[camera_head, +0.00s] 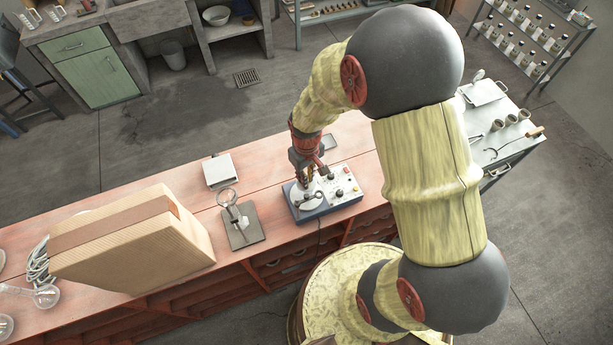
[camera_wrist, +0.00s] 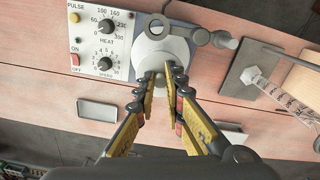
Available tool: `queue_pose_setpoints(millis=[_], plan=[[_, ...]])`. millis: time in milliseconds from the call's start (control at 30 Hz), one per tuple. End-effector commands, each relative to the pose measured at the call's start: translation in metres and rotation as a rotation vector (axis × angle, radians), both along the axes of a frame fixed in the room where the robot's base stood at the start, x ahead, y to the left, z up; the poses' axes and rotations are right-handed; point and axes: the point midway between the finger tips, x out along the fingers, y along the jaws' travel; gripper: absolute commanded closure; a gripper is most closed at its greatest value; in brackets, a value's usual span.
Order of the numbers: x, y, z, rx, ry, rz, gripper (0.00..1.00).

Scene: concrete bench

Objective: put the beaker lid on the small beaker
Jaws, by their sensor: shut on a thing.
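My gripper (camera_wrist: 165,80) is over the stirring hotplate (camera_head: 345,196), fingers pointing down, its tips close together. It also shows in the head view (camera_head: 308,182). A pale round disc (camera_wrist: 163,52), which looks like the beaker lid, lies right under the fingertips. The tips pinch at its middle, where a knob would be; the knob itself is hidden by the fingers. I cannot make out the small beaker for certain; it may be hidden beneath the disc. I cannot tell whether the disc rests on anything.
A stand with a ring clamp (camera_head: 228,197) and flat base (camera_head: 246,230) is left of the hotplate. A large wooden box (camera_head: 130,240) is farther left. A balance (camera_head: 218,170) and small grey tray (camera_head: 329,142) lie behind. Glass flasks (camera_head: 46,296) lie at far left.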

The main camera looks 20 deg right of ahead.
Motion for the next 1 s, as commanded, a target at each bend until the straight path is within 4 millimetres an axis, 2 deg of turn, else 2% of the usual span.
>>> queue_pose_setpoints(millis=[267, 300, 600, 667, 867, 1000], plan=[[0.0, 0.0, -0.0022, 0.0, 0.0, 0.0, 1.0], [0.0, 0.0, -0.0022, 0.0, 0.0, 0.0, 0.89], [0.0, 0.0, -0.0022, 0.0, 0.0, 0.0, 0.72], [0.0, 0.0, -0.0022, 0.0, 0.0, 0.0, 0.68], [-0.0001, 0.0, -0.0022, 0.0, 0.0, 0.0, 0.68], [-0.0001, 0.0, -0.0023, 0.0, 0.0, 0.0, 0.61]])
